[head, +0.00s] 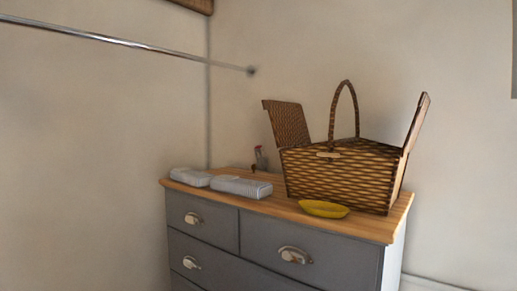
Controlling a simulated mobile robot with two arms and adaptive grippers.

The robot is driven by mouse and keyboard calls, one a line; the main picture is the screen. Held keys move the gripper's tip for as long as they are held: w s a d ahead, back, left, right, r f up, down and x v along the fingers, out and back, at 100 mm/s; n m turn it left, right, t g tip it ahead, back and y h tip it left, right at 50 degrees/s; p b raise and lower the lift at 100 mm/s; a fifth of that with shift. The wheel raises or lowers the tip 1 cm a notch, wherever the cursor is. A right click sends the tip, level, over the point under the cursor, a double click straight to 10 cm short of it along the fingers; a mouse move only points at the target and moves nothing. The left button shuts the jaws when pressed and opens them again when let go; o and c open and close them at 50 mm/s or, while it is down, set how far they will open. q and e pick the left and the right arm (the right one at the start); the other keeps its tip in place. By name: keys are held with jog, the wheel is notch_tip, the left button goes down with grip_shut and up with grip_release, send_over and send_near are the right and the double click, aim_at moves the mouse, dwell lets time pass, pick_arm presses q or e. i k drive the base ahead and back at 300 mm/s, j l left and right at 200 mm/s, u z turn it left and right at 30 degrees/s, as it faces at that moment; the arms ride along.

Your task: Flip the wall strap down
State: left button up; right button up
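I cannot make out a wall strap for certain. A small grey and reddish-brown thing (259,158) shows at the back of the dresser top, close to the wall and left of the basket. It is too small to tell whether it is a strap, or whether it is fixed to the wall. Neither of my grippers is in view.
A grey dresser (215,257) with a wooden top stands in the corner. On it are a wicker basket (337,178) with both lids raised, a yellow dish (324,209) and two striped folded cloths (241,187) (190,177). A metal rail (120,41) crosses the upper left.

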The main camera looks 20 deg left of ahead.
aim_at(257, 150)
jog(key=j+z, duration=0.15)
jog(key=j, duration=0.45)
jog(key=j+z, duration=0.15)
jog(key=j, duration=0.45)
jog(key=j+z, duration=0.15)
jog(key=j, duration=0.4)
jog(key=k+j+z, duration=0.15)
jog(key=j, duration=0.45)
jog(key=k+j+z, duration=0.2)
jog(key=j, duration=0.35)
jog(key=i+j, duration=0.05)
jog(key=i, duration=0.05)
